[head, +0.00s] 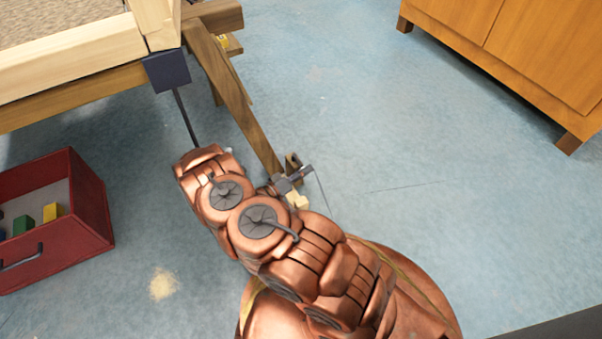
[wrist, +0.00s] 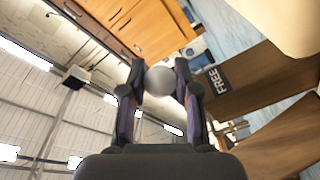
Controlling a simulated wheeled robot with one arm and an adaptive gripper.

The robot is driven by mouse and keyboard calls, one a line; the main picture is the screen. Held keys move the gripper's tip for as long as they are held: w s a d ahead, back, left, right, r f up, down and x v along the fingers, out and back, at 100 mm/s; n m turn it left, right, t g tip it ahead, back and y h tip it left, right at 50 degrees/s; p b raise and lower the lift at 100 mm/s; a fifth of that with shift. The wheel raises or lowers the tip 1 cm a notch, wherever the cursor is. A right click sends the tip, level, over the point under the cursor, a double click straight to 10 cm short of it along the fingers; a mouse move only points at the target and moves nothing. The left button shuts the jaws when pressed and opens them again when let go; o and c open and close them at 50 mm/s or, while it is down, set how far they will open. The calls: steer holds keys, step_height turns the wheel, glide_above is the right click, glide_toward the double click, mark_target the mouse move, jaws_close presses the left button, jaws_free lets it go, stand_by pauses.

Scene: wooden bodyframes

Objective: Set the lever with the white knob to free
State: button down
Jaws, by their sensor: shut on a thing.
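The white knob (wrist: 160,80) sits between the two dark fingers of my gripper (wrist: 160,70) in the wrist view, and the fingers are shut on it. The knob looks grey in the shade. A dark label reading FREE (wrist: 217,81) is on a wooden part just right of the gripper. In the head view, the lever's thin dark rod (head: 186,118) runs down from a dark block (head: 167,70) at the corner of the wooden frame (head: 75,97). Its lower end goes behind my copper arm, which hides the gripper and most or all of the knob.
A sloping wooden leg (head: 240,110) stands close beside my arm. A red crate (head: 90,200) with coloured blocks is on the floor at left. A wooden cabinet (head: 510,60) stands at upper right. The blue floor between the leg and the cabinet is clear.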

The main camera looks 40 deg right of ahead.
steer(key=shift+w, duration=0.15)
steer(key=c, duration=0.8)
jaws_free()
steer(key=shift+a, duration=0.45)
steer(key=s+a, duration=0.1)
steer(key=a, duration=1)
